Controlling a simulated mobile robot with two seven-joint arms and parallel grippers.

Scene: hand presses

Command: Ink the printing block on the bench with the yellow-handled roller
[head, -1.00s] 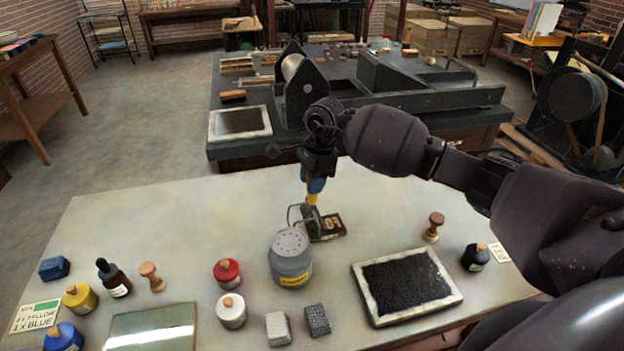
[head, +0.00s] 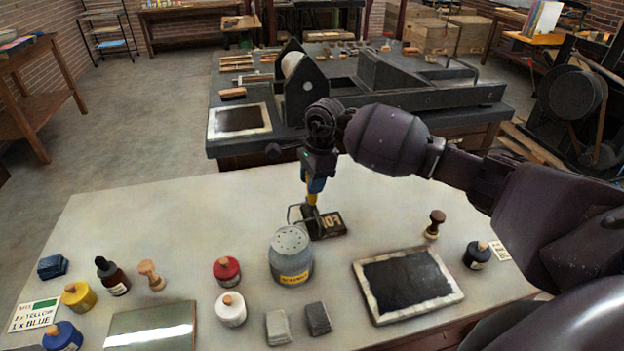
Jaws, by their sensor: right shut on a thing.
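My right gripper (head: 316,180) points down over the middle of the bench and is shut on the yellow-handled roller (head: 312,199). The roller's yellow handle shows just below the jaws, with its wire frame and dark roller end beneath. The roller end is at the left part of the printing block (head: 331,224), a small dark block with pale raised marks on the bench (head: 190,220). Whether the roller touches the block's face is hard to tell. The roller hides part of the block. My left gripper is not in view.
A grey shaker tin (head: 291,258) stands just in front of the block. A black ink slab in a pale frame (head: 408,283) lies at right, near a dark-topped stamp (head: 434,224) and a black bottle (head: 476,255). Red and white jars stand left of the tin. The bench's back left is clear.

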